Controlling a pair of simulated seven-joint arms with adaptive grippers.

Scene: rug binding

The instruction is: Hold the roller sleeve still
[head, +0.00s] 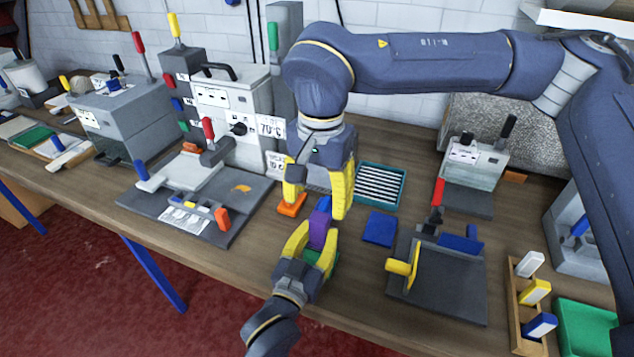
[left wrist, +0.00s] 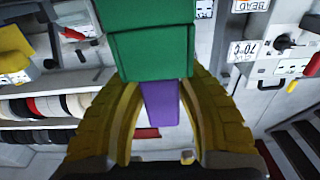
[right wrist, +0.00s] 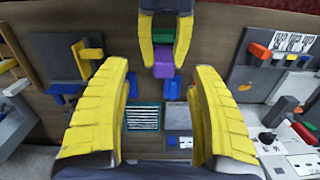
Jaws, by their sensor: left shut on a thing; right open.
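The left wrist view shows the green part (left wrist: 150,52) in front of the purple (left wrist: 160,103). My right gripper (head: 319,199) comes down from above, open.
A blue pad (head: 380,229) and a teal ribbed tray (head: 380,170) lie right of the grippers. A dark fixture with a yellow handle (head: 402,268) stands further right. An orange block (head: 291,206) lies close by at left, beside a dark board (head: 245,213).

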